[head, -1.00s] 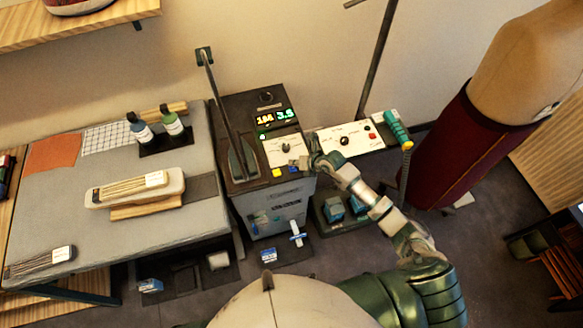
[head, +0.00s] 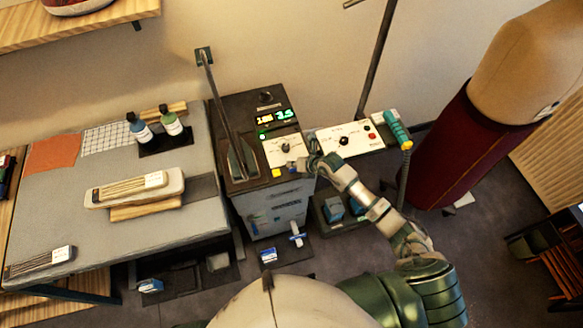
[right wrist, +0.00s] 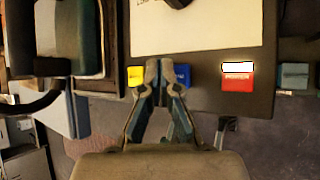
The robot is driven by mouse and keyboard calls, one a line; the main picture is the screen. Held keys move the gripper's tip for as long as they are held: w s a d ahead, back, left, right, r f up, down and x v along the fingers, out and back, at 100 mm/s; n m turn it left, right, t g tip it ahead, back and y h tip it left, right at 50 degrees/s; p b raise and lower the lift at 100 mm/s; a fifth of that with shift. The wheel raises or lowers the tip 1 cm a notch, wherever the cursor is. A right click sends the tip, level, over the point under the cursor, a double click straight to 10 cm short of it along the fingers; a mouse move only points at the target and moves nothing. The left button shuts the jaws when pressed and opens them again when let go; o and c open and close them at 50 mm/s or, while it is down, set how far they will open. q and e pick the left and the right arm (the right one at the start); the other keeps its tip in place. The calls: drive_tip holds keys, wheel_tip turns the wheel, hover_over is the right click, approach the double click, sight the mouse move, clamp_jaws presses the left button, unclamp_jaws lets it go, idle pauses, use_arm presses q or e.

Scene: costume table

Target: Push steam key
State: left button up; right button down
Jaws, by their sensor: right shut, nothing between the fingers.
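The steam station (head: 274,213) is a dark-topped cabinet with a lit display (head: 275,118) and a white panel with a knob (head: 285,147). A yellow key (head: 277,172) sits on its front edge and also shows in the right wrist view (right wrist: 134,76). A blue key (right wrist: 182,75) is beside it, largely covered by my gripper in the head view. I cannot read which key is for steam. My right gripper (head: 293,163) is shut and empty. In the right wrist view its fingertips (right wrist: 162,68) lie between the two keys, nearer the blue; contact cannot be told. My left gripper is out of view.
A red and white part (right wrist: 237,78) is right of the keys. An iron (head: 240,160) stands left of the panel. A second white panel (head: 350,138) with a teal-handled tool (head: 398,130) is to the right. The padded table (head: 60,215) is left.

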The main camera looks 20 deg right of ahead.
sight(294, 169)
drive_tip(key=shift+d+f, duration=0.15)
drive_tip(key=shift+f, duration=0.05)
drive_tip(key=shift+a+f, duration=0.2)
drive_tip(key=shift+f+b, duration=0.15)
drive_tip(key=shift+b, duration=0.15)
drive_tip(key=shift+d, duration=0.1)
idle(0.4)
drive_tip(key=shift+d+r+p, duration=0.25)
drive_tip(key=shift+r+p, duration=0.7)
drive_tip(key=shift+r, duration=0.05)
wheel_tip(294, 169, up, 6)
drive_tip(key=p, duration=0.5)
